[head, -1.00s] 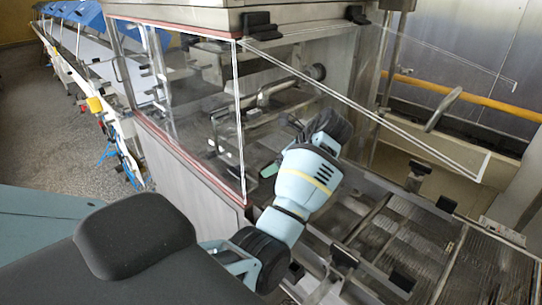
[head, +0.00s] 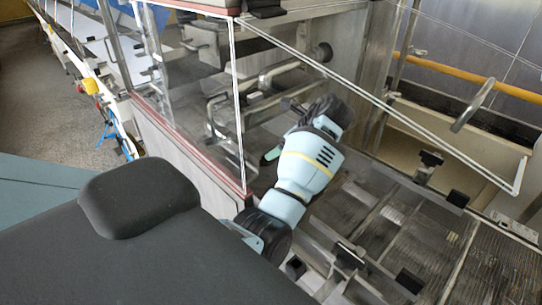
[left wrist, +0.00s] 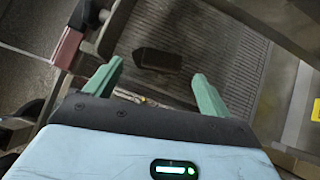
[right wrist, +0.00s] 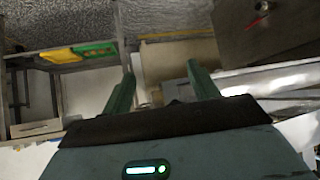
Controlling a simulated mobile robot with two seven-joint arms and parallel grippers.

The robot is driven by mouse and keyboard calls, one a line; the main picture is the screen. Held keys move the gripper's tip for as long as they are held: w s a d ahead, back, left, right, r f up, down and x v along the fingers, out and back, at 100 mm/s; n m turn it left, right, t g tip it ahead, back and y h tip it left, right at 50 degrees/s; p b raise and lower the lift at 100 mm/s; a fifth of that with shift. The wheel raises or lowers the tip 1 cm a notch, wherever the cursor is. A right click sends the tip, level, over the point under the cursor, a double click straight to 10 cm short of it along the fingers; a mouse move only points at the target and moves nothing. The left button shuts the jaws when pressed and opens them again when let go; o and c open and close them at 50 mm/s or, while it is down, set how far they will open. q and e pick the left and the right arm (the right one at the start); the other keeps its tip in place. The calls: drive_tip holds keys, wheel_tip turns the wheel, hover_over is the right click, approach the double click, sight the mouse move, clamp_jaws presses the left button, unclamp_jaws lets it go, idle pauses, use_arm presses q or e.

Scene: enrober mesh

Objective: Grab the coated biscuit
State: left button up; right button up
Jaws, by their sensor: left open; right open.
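A dark brown block (left wrist: 158,58), which looks like the coated biscuit, lies on the ribbed mesh (left wrist: 225,50) in the left wrist view. My left gripper (left wrist: 152,76) is open, with its green fingers apart. The block shows beyond and between the fingertips, apart from them. In the head view my left arm reaches in beside the clear guard, and its gripper is mostly hidden behind the arm. Several dark blocks stand around the mesh there, and I cannot tell which is the biscuit. My right gripper (right wrist: 160,72) is open and empty, away from the mesh.
A clear guard panel (head: 195,110) with a red lower edge stands left of my arm. A slanted clear panel edge (head: 420,135) crosses above the mesh. Metal bars and black clamps (head: 350,256) border the mesh. A yellow pipe (head: 470,82) runs behind.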

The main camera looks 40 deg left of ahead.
sight(276, 160)
use_arm(q)
drive_tip(key=shift+w+x, duration=0.15)
drive_tip(key=shift+x, duration=1.15)
drive_tip(key=shift+w+x, duration=0.1)
drive_tip(key=shift+x, duration=1.15)
drive_tip(key=shift+d+f, duration=0.2)
drive_tip(key=shift+c, duration=0.4)
drive_tip(key=c, duration=0.8)
